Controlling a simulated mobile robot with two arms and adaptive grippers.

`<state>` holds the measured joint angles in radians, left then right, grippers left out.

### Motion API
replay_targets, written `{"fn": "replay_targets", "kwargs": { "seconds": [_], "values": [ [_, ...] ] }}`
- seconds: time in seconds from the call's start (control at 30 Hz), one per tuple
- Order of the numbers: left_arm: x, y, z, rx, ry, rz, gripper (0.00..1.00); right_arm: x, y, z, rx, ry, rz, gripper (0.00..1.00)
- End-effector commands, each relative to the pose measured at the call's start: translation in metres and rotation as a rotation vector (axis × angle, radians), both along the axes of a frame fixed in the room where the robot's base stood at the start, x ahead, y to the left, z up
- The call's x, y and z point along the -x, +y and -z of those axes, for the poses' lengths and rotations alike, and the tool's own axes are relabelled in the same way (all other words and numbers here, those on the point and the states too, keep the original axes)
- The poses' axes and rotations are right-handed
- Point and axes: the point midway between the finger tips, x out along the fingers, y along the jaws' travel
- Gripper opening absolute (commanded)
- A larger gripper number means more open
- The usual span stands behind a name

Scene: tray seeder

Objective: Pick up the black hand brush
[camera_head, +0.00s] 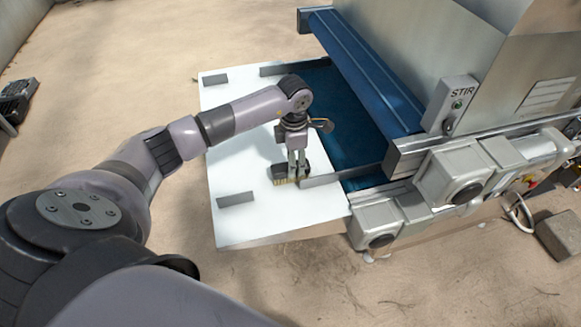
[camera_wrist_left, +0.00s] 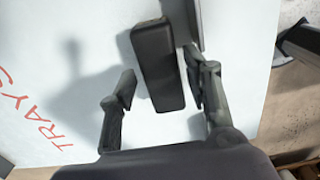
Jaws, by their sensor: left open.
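The black hand brush (camera_head: 278,172) rests on the white table in the head view, its pale bristles showing at its lower edge. In the left wrist view its black back (camera_wrist_left: 158,62) shows as a long block reaching up between the fingers. My left gripper (camera_head: 297,173) points down over the brush, open. In the left wrist view one finger of the gripper (camera_wrist_left: 161,80) is on each side of the brush. The right finger looks close to it and a gap shows at the left; contact cannot be told. My right gripper is not in view.
The white table (camera_head: 232,172) carries low grey guides; one guide (camera_head: 340,175) lies close by the gripper. A blue conveyor bed (camera_head: 335,110) and the large grey machine stand right of it. Red lettering (camera_wrist_left: 45,120) marks the table. The table's left part is clear.

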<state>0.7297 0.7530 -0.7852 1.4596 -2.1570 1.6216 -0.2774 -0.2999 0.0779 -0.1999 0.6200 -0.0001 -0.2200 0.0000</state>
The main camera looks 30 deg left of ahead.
Motion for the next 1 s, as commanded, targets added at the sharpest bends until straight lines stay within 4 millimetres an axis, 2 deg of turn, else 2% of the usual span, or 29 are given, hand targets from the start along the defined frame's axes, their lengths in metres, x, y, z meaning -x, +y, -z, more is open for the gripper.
{"fn": "replay_targets", "kwargs": {
  "seconds": [0.03,0.2,0.43,1.0],
  "values": [
    [0.001,-0.001,0.005,0.001,0.005,-0.001,0.45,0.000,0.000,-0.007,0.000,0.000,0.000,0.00],
    [0.000,0.000,0.022,0.000,0.000,0.000,0.45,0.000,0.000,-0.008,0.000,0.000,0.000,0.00],
    [0.000,0.000,0.024,-0.001,-0.001,0.000,0.45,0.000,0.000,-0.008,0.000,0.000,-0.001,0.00],
    [0.000,0.000,0.024,-0.001,-0.001,0.000,0.08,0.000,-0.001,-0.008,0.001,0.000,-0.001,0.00]
  ]
}}
